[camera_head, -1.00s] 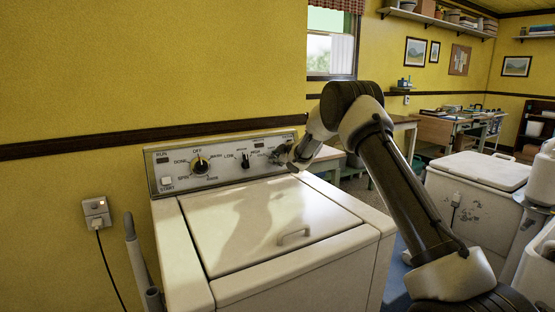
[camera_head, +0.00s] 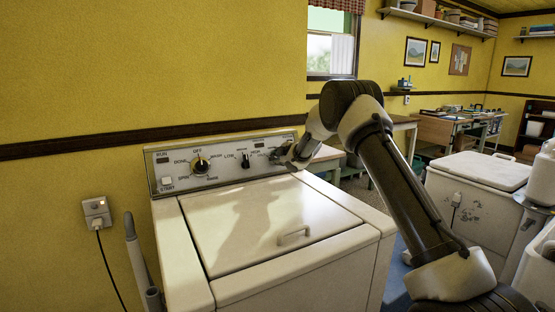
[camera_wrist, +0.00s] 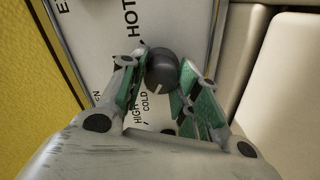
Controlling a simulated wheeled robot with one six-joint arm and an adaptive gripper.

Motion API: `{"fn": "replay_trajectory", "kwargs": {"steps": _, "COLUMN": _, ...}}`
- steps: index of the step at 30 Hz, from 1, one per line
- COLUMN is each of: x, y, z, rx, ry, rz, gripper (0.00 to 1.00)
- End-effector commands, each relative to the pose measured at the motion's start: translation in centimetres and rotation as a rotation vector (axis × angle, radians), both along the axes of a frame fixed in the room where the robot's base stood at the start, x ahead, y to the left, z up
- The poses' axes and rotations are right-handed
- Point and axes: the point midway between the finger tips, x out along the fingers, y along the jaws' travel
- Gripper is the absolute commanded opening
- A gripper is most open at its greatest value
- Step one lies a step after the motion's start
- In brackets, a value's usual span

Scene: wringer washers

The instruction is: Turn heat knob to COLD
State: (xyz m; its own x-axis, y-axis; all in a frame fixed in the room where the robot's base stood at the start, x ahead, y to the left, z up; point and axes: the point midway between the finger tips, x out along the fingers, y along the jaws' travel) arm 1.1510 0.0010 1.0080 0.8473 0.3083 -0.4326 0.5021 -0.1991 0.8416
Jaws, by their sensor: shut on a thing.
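The heat knob (camera_wrist: 162,68) is a dark round knob with a white pointer line, on the white control panel (camera_wrist: 88,22). In the wrist view my gripper (camera_wrist: 165,60) is shut on it, one green-padded finger on each side. The pointer line faces down and slightly left, toward the COLD label (camera_wrist: 151,105). The HOT label (camera_wrist: 131,20) is above left.
The washer (camera_head: 190,262) has a flat closed lid with a handle (camera_head: 293,233). Two other knobs, a large dial (camera_head: 201,164) and a smaller knob (camera_head: 245,161), sit left of my gripper. A yellow wall (camera_head: 90,70) is close behind the panel.

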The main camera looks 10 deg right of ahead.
Motion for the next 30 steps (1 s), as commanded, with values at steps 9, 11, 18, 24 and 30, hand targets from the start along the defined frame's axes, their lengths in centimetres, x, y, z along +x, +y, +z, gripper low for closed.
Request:
{"fn": "replay_trajectory", "kwargs": {"steps": 9, "x": 0.0, "y": 0.1, "z": 0.0, "rx": 0.001, "ry": 0.0, "rz": 0.001, "gripper": 0.54}}
{"fn": "replay_trajectory", "kwargs": {"steps": 11, "x": 0.0, "y": 0.1, "z": 0.0, "rx": 0.001, "ry": 0.0, "rz": 0.001, "gripper": 0.54}}
{"fn": "replay_trajectory", "kwargs": {"steps": 18, "x": -1.0, "y": -0.3, "z": 0.6, "rx": 0.002, "ry": 0.001, "rz": -0.001, "gripper": 0.54}}
{"fn": "replay_trajectory", "kwargs": {"steps": 24, "x": -4.6, "y": -1.6, "z": 2.4, "rx": 0.002, "ry": 0.001, "rz": -0.001, "gripper": 0.54}}
{"fn": "replay_trajectory", "kwargs": {"steps": 30, "x": -8.1, "y": -2.9, "z": 4.2, "rx": 0.001, "ry": 0.0, "rz": 0.0, "gripper": 0.54}}
